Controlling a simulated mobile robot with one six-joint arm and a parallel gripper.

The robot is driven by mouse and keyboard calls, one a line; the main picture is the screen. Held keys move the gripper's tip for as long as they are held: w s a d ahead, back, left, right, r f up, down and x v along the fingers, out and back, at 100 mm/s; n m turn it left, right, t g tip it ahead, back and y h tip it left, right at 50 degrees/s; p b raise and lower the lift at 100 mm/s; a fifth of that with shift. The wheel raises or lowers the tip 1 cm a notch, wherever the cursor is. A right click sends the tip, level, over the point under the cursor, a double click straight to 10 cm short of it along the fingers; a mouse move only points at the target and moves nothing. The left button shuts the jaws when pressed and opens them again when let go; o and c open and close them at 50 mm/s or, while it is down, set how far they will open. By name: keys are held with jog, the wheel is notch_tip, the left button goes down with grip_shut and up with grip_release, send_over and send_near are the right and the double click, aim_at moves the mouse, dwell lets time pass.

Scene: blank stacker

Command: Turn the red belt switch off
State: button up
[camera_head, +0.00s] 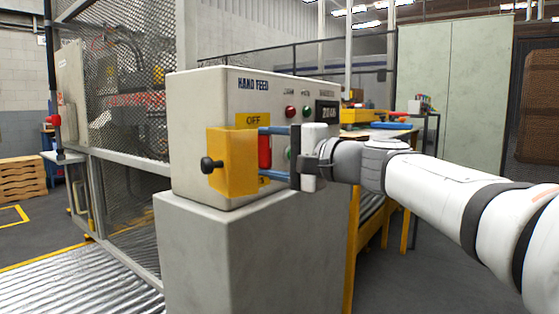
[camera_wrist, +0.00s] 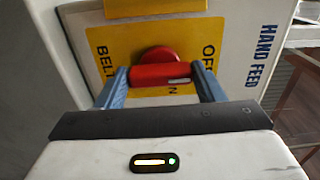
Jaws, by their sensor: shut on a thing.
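The red belt switch handle (camera_head: 264,152) is on the front of the grey control box, over a yellow plate (camera_head: 246,120) marked OFF. It stands upright in the head view. In the wrist view, the red handle (camera_wrist: 155,76) lies between my blue fingers, and a pale mark on it is at the end nearer the OFF lettering. My gripper (camera_head: 265,155) is shut on the handle, one finger above and one below. An orange-yellow cover (camera_head: 235,163) with a black knob (camera_head: 208,165) stands swung out to the left of the switch.
The control box (camera_head: 205,120) stands on a grey pedestal (camera_head: 240,255). A mesh cage (camera_head: 120,90) is at left.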

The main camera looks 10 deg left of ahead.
dwell(0.3)
jog(key=o, duration=1)
jog(key=p+v, duration=0.1)
jog(key=v, duration=0.6)
jog(key=shift+s+d, duration=0.1)
jog(key=shift+d, duration=0.25)
jog(key=shift+p, duration=0.45)
